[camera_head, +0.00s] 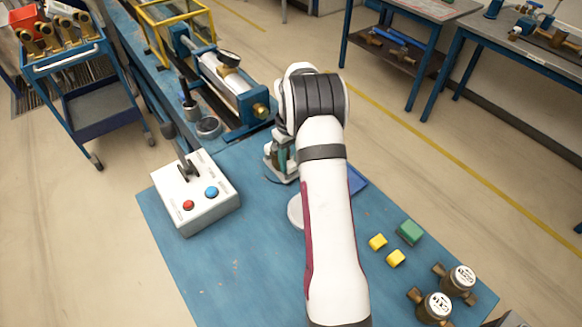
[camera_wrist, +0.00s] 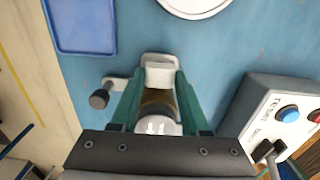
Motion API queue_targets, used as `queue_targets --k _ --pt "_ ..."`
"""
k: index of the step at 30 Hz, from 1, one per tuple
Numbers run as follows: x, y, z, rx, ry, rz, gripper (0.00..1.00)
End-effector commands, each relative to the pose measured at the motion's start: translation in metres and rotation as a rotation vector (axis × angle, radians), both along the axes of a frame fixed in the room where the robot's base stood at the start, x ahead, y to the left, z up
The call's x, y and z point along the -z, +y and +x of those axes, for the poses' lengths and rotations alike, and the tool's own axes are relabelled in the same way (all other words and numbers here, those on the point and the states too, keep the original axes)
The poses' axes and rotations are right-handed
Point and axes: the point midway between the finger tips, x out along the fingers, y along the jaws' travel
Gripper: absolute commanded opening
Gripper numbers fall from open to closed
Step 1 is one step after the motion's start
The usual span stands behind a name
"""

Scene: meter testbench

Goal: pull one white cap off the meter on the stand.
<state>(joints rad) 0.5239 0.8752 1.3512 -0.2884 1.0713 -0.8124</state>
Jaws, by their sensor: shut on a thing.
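In the wrist view, my gripper (camera_wrist: 160,82) has two green fingers shut around a white cap (camera_wrist: 160,72). The cap is at the far end of the meter's brass pipe and appears still against it. The meter's white round face (camera_wrist: 158,126) shows between the fingers, closer to the camera. A pale arm with a dark knob (camera_wrist: 99,98), seemingly part of the stand, sticks out on the left. In the head view, the white stand (camera_head: 285,175) is partly hidden behind my arm, and the grasp is hard to see there.
A control box (camera_head: 195,193) with red and blue buttons stands left of the stand. A white dish (camera_head: 296,211) and a blue tray (camera_head: 357,180) lie nearby, partly hidden.

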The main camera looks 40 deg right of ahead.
Motion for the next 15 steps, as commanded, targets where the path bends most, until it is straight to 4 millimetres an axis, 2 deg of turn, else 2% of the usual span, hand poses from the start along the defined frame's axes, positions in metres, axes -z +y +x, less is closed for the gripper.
queue_targets --k 15 --pt "-0.022 0.000 0.000 -0.001 -0.001 -0.001 0.14"
